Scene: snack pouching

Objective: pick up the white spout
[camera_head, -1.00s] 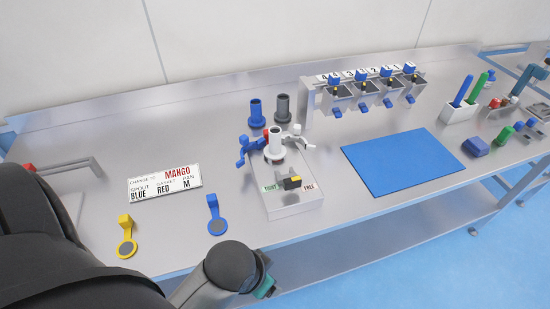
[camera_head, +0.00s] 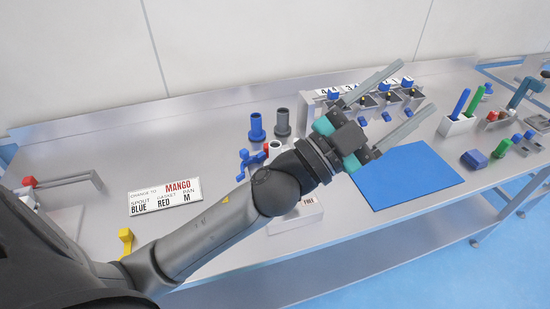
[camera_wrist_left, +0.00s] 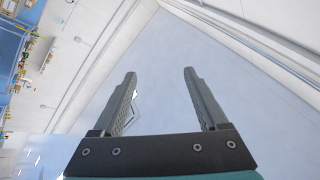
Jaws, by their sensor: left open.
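My left gripper (camera_head: 417,86) is open and empty, raised above the bench and well to the right of the spout. Its fingers point up and right, away from the spout. My right gripper is not in view.
A blue spout (camera_head: 257,128) and a dark grey spout (camera_head: 283,123) stand behind the stand. A blue mat (camera_head: 410,182) lies to the right, with the dispenser row behind the gripper. A sign (camera_head: 164,197) reads blue spout, red gasket.

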